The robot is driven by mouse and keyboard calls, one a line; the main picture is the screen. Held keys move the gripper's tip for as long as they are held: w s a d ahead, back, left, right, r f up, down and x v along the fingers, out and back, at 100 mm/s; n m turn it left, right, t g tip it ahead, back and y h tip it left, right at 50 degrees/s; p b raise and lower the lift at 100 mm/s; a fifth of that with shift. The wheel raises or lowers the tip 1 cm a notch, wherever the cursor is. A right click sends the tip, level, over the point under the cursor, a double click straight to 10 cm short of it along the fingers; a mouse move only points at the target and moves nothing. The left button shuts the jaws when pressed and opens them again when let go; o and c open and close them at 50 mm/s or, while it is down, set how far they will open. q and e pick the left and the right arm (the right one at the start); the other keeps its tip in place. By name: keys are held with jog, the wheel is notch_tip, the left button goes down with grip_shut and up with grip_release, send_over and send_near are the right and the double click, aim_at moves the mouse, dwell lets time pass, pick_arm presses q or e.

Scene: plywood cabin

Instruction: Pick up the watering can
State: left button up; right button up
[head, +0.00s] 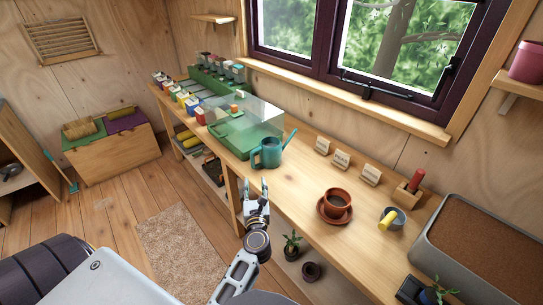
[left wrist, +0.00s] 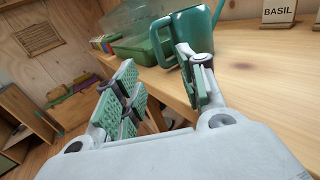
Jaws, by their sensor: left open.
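The teal watering can (head: 268,154) stands upright on the wooden bench, its spout pointing right and its handle at the left. In the left wrist view the can (left wrist: 190,33) is partly behind one finger. My left gripper (head: 256,188) is open and empty at the bench's front edge, in front of the can and apart from it. In the left wrist view its green-padded fingers (left wrist: 157,90) are spread wide. My right gripper is not in view.
A green tray with a clear cover (head: 232,132) stands left of the can. Right of it are label cards (head: 341,160), a terracotta pot on a saucer (head: 320,213), a small grey pot (head: 397,212) and a large soil tray (head: 445,214). Bare bench lies between the can and the pot.

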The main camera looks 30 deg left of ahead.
pick_arm(q)
jog(key=p+x, duration=0.1)
jog(key=x, duration=0.6)
jog(key=shift+x, duration=0.8)
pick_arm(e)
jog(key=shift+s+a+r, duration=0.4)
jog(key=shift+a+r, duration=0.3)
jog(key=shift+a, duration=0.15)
pick_arm(q)
jog(key=shift+w+a+p, duration=0.1)
jog(key=shift+w+p, duration=0.05)
jog(key=shift+p, duration=0.15)
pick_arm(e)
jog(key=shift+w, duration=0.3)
